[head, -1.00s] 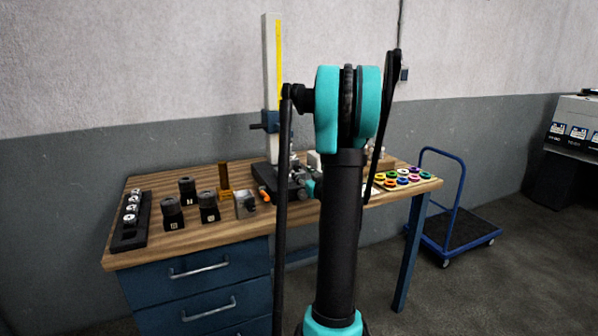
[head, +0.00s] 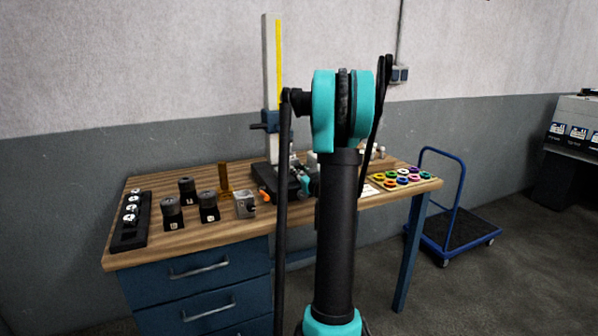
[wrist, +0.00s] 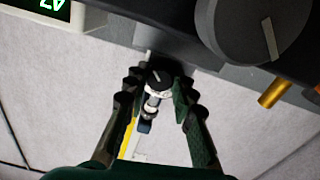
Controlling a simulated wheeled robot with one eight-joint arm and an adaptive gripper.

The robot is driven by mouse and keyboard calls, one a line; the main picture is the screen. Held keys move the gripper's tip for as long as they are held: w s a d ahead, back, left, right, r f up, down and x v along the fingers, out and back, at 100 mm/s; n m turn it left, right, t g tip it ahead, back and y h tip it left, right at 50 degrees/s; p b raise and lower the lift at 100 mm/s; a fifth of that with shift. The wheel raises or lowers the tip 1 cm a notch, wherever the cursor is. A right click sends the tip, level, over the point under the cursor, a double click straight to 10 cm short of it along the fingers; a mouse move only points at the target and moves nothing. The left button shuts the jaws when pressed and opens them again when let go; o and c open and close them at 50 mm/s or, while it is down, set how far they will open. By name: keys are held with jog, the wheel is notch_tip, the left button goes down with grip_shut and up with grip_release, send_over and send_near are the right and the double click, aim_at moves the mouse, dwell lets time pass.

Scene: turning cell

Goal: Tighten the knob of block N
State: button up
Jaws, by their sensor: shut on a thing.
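In the wrist view, my gripper (wrist: 160,88) is shut on a small fitting (wrist: 157,79) with a round black top, a pale pointer line and a whitish ring. One dark finger presses on each side. In the head view my arm hides the gripped thing. Three black blocks with round grey tops stand on the left of the bench: a front left block (head: 172,214), a back block (head: 187,190) and a front right block (head: 208,208). Their white labels are too small to read surely, so I cannot tell which is block N.
A large grey knob (wrist: 250,28) and a green display (wrist: 40,5) show close by in the wrist view. On the bench (head: 225,231) stand a black rack (head: 129,238), a grey metal block (head: 244,205), a tall column (head: 272,80) and coloured rings (head: 402,176).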

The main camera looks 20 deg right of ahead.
grip_shut()
jog(key=shift+m, duration=2.8)
jog(key=o, duration=1)
grip_release()
jog(key=shift+o, duration=0.2)
